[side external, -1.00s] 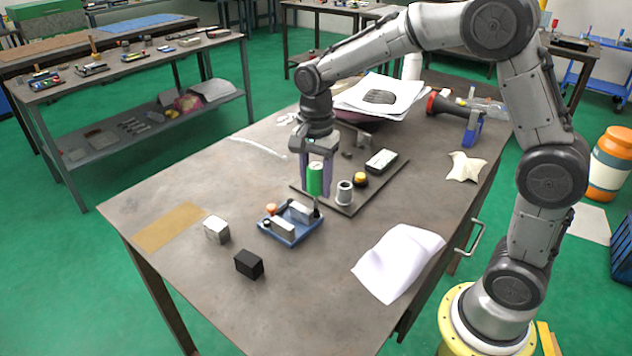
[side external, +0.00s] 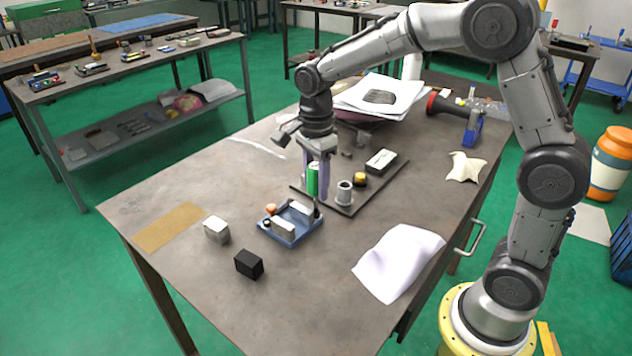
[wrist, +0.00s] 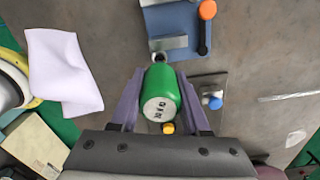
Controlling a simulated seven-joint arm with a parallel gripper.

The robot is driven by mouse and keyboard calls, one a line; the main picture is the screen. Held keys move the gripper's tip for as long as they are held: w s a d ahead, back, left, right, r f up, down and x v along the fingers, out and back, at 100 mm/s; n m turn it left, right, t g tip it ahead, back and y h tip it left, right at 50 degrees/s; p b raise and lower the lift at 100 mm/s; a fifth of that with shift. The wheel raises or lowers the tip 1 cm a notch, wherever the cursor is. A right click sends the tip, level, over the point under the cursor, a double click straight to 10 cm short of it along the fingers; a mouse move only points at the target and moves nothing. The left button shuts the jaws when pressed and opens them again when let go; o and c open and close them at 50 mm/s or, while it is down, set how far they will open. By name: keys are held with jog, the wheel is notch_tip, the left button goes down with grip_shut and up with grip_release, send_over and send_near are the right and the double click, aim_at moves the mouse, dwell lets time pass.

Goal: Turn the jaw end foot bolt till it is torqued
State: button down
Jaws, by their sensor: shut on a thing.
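My gripper (side external: 318,192) is shut on a green cylindrical tool (side external: 313,180) and holds it upright over the board side of the blue chuck base. In the wrist view the tool (wrist: 162,98) sits between the two purple fingers, its pale marked end facing the camera. The blue base (wrist: 172,18) carries pale jaw blocks (side external: 284,229) and an orange knob (wrist: 207,10) on a dark lever. The tool's lower end reaches the base's near corner in the wrist view. The jaw end foot bolt is hidden there, so I cannot tell how the tool seats on it.
A dark board (side external: 342,209) beside the base carries a grey cylinder (side external: 344,192), a yellow-topped knob (side external: 360,180) and a pale-topped box (side external: 381,160). A white block (side external: 216,229) and a black block (side external: 249,264) stand front left. A white sheet (side external: 398,262) lies at right.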

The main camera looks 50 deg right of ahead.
jog(key=shift+s+f, duration=0.1)
jog(key=shift+f, duration=0.1)
jog(key=shift+m, duration=1.7)
jog(key=shift+m, duration=1.7)
jog(key=m, duration=0.3)
